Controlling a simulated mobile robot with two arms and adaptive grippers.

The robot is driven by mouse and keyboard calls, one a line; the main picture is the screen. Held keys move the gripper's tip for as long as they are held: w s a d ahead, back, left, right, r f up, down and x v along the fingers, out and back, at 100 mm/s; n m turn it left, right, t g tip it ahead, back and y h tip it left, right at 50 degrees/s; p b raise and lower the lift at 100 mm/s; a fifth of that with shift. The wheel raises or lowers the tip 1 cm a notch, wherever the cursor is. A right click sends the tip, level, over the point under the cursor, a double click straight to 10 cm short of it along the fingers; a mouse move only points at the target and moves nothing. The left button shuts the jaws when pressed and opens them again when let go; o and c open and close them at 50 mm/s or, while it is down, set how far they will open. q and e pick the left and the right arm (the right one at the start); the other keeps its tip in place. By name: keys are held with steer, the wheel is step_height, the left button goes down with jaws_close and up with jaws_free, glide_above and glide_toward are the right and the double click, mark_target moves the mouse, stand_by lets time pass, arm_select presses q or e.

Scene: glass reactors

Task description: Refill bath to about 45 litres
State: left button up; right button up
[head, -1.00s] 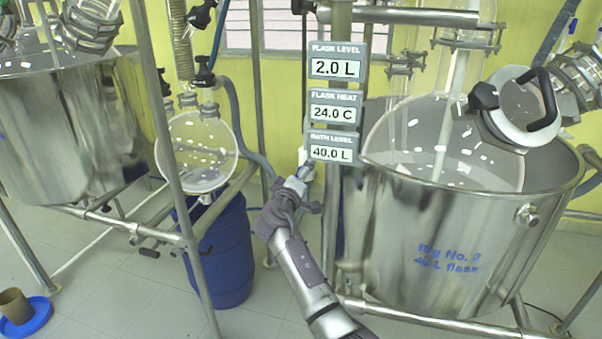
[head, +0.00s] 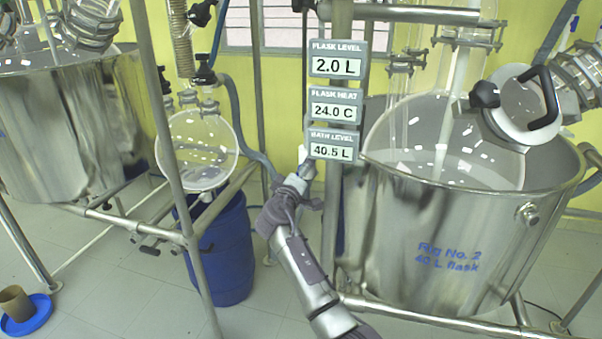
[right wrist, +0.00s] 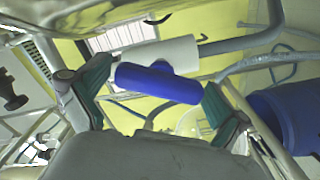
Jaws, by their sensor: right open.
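The bath is the steel vessel (head: 440,235) at the right in the head view, marked "Rig No. 2 40 L flask". A glass flask (head: 425,158) sits inside it. The bath level display (head: 331,152) beside it reads 40.5 L. My right gripper (head: 303,180) is raised next to the post, left of the bath. In the right wrist view, a blue valve handle (right wrist: 158,83) on a white pipe piece (right wrist: 155,57) lies between the open fingers of this gripper (right wrist: 158,98). I cannot tell whether either finger touches the handle. My left gripper is not in view.
Displays show flask level 2.0 L (head: 335,67) and flask heat 24.0 C (head: 334,110). A second steel vessel (head: 70,125) stands left. A blue drum (head: 222,255) stands below a round glass receiver (head: 200,148). Frame pipes (head: 187,190) crowd the middle. A blue dish (head: 28,318) lies at lower left.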

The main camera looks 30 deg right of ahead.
steer(key=v, duration=1.2)
stand_by(6.8)
